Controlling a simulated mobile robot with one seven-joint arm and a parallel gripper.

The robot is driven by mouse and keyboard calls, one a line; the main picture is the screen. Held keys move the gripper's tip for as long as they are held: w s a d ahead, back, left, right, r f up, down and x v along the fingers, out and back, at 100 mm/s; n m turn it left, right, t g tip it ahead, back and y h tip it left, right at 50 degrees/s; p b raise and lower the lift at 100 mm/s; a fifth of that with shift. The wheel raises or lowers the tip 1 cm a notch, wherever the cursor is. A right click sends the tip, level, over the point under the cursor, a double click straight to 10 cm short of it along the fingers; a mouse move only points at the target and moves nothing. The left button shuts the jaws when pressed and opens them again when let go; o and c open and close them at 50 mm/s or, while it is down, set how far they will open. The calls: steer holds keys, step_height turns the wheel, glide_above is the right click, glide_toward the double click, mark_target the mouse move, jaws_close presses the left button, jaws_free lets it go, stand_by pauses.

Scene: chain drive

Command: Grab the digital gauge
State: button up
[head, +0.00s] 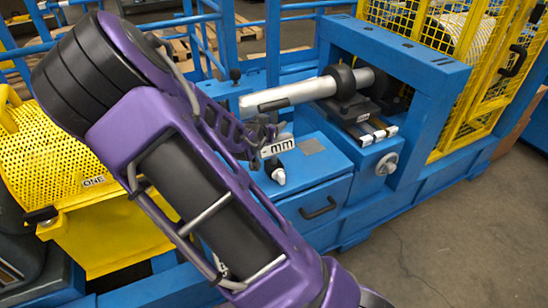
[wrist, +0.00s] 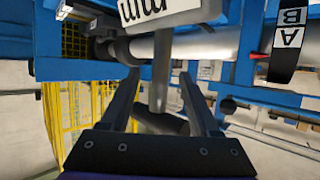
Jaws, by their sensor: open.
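The digital gauge carries a white label reading "mm" (head: 278,147) and stands at the blue cabinet in the middle of the head view, partly hidden by my arm. In the wrist view its grey body (wrist: 172,14) shows at the top, with the "mm" label upside down. A grey stem runs down from the body to a dark crossbar between my fingers. My gripper (wrist: 158,76) is open, with one finger on each side of the stem and visible gaps on both sides. In the head view my gripper (head: 258,136) is close beside the label.
A grey roller (head: 290,93) in a black bearing lies just behind the gauge. A blue frame (head: 428,110) and yellow mesh guard (head: 480,50) stand at the right. A yellow perforated cover (head: 55,165) is at the left. The floor at lower right is clear.

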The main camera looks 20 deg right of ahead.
steer(key=shift+x, duration=1)
steer(key=shift+c, duration=0.2)
jaws_close()
stand_by(0.4)
steer(key=shift+r, duration=0.25)
